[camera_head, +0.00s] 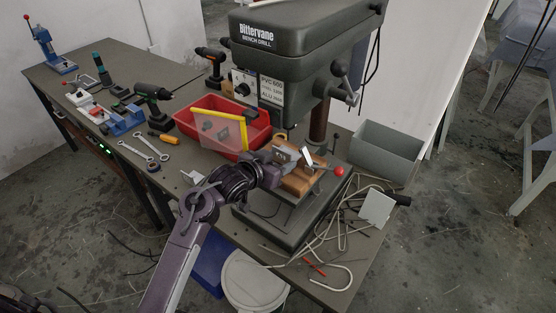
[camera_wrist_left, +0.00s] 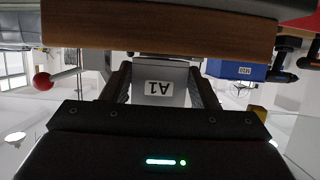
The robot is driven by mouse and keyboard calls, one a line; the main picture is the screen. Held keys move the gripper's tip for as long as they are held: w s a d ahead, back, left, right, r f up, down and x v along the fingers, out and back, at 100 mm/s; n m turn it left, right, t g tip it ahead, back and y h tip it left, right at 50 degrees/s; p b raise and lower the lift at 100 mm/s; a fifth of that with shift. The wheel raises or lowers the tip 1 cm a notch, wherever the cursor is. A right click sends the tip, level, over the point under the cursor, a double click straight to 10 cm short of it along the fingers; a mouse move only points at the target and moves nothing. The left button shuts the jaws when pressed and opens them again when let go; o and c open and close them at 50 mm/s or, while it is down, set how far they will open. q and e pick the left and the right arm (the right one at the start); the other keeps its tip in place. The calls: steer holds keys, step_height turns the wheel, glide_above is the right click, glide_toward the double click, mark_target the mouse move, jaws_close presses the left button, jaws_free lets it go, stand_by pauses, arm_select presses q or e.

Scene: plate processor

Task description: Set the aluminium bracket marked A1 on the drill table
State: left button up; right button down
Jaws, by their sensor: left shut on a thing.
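My left gripper (camera_head: 284,157) reaches in over the drill table, just below the head of the bench drill (camera_head: 310,40). It is shut on the aluminium bracket, whose grey face with the A1 label shows upside down between the fingers in the left wrist view (camera_wrist_left: 159,88). In the head view a pale part of the bracket (camera_head: 308,157) shows at the fingertips. A wooden block (camera_head: 301,181) lies on the drill table beside and under the gripper; it fills the top of the left wrist view (camera_wrist_left: 160,35). I cannot tell whether the bracket touches the wood. My right gripper is not in view.
A red bin (camera_head: 190,122) with a yellow-edged clear front stands left of the drill. A grey open box (camera_head: 386,150) is behind right. A red-knobbed lever (camera_head: 338,171) sticks out beside the wood. Loose cables (camera_head: 335,235) lie at the front right. Tools fill the far left bench.

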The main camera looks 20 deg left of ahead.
arm_select(q)
steer(key=shift+f, duration=0.25)
steer(key=o, duration=1.2)
steer(key=shift+s, duration=0.1)
steer(key=shift+c, duration=0.2)
steer(key=shift+o, duration=0.3)
steer(key=o, duration=0.4)
